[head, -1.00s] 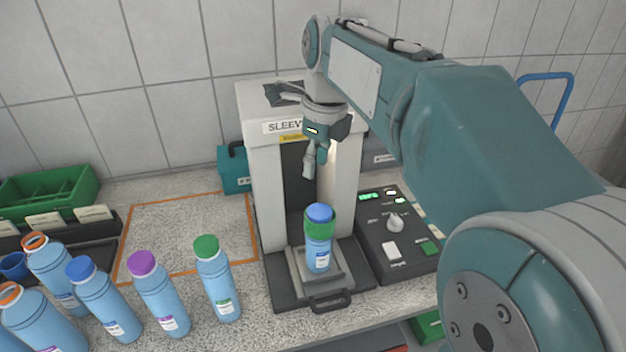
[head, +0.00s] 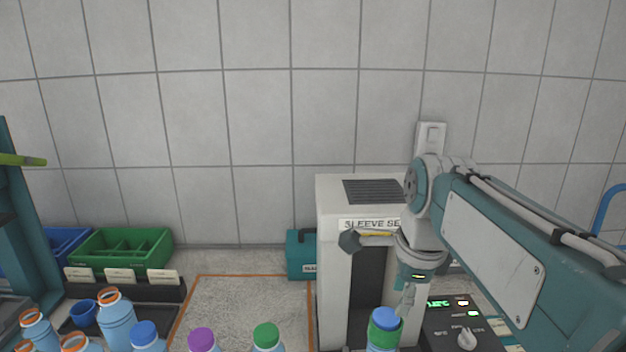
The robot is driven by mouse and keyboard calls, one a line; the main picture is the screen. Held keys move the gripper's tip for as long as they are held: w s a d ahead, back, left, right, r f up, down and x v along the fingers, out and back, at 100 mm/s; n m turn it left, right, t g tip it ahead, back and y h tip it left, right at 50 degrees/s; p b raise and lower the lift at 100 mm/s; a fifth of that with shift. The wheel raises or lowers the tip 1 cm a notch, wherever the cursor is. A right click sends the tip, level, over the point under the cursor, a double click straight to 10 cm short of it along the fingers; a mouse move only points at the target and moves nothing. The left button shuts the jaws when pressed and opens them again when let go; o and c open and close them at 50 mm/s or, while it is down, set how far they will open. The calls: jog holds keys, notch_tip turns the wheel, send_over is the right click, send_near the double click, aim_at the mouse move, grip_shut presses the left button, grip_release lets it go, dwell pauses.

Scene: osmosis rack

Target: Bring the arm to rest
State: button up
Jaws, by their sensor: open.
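My gripper (head: 408,300) points downward at the end of my teal and white arm, in front of the white sleeve machine (head: 335,260). Its fingers look empty and hang just above and to the right of a bottle with a blue cap and green sleeve (head: 384,328). A gap between the fingertips and the bottle is hard to judge in this view. The bottle stands upright in front of the machine; its lower part is cut off by the picture's bottom edge.
A control box (head: 450,322) with a knob stands right of the bottle. Bottles with purple (head: 203,340) and green caps (head: 266,336) and several others line the front left. A green bin (head: 122,250) and a teal case (head: 299,256) stand behind.

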jog(key=s+f+n+t, duration=0.1)
jog(key=s+f+n, duration=0.3)
jog(key=n, duration=0.5)
jog(key=s+f+n+t, duration=0.2)
jog(key=s+f+n, duration=0.3)
jog(key=s+n, duration=0.3)
jog(key=shift+s+d+f+n+h, duration=0.15)
jog(key=shift+s+d+n+h, duration=0.25)
jog(key=shift+n, duration=0.8)
